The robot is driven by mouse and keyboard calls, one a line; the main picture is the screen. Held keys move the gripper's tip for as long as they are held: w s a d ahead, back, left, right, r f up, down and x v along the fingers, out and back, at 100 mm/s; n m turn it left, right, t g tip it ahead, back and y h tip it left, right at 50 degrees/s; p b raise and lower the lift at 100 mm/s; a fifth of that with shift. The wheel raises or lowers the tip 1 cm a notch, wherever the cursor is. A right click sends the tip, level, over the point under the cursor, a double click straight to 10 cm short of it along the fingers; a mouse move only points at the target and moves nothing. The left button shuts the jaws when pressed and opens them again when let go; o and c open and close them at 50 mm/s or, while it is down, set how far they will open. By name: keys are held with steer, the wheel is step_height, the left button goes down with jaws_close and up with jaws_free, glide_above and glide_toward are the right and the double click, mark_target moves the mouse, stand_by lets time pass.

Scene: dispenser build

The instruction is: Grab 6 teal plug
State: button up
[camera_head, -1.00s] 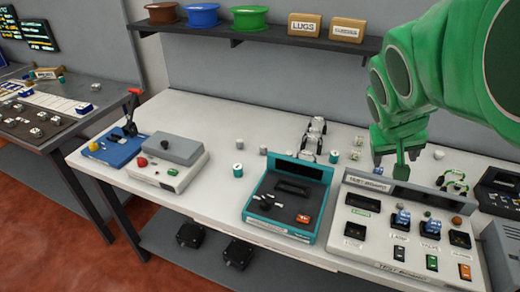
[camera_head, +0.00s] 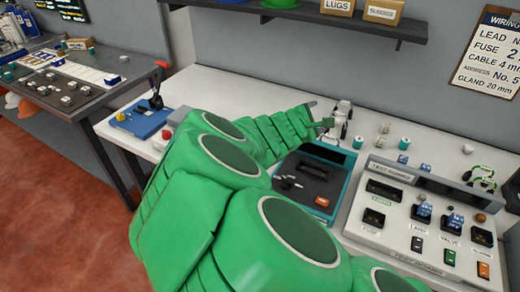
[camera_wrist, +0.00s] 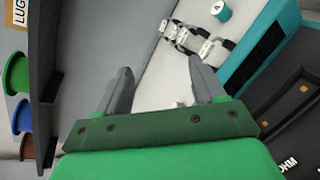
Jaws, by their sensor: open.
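Small white-and-teal plugs stand on the white bench. One is beside the teal meter, at the teal plug (camera_head: 358,142). In the wrist view one teal plug (camera_wrist: 221,11) shows at the top, beyond the grey-and-white clamp row. My gripper (camera_head: 320,113) is over the back of the bench, left of that clamp row. Its jaws (camera_wrist: 160,72) are open with nothing between them. My arm hides the bench's left middle.
The clamp row (camera_head: 341,119) stands close to my fingers, behind the teal meter (camera_head: 316,175). The test board (camera_head: 410,215) stands at right. A dark shelf (camera_head: 300,18) overhangs the back. The blue lever device (camera_head: 143,122) is at the far left.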

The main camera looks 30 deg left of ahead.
steer(key=s+a+f+n+y, duration=0.1)
steer(key=s+a+f+n, duration=0.2)
steer(key=a+f+n, duration=0.1)
steer(key=s+a+f+n+y, duration=0.2)
steer(key=s+a+f+n, duration=0.1)
steer(key=a+f+n, duration=0.1)
steer(key=s+a+f+n+y, duration=0.1)
steer(key=s+a+f+n, duration=0.1)
steer(key=a+f, duration=0.4)
steer(key=shift+s+a+f+n+g+y, duration=0.3)
steer(key=shift+s+n+g+y, duration=0.1)
steer(key=shift+n, duration=0.5)
steer(key=shift+x, duration=1.9)
steer(key=shift+w+a+f, duration=0.2)
steer(key=shift+w+a, duration=0.1)
steer(key=shift+w, duration=0.2)
steer(key=shift+w+a+f, duration=0.2)
steer(key=shift+w+a, duration=0.05)
steer(key=shift+w, duration=0.25)
steer(key=shift+x, duration=0.85)
steer(key=shift+r, duration=0.1)
steer(key=c, duration=1.1)
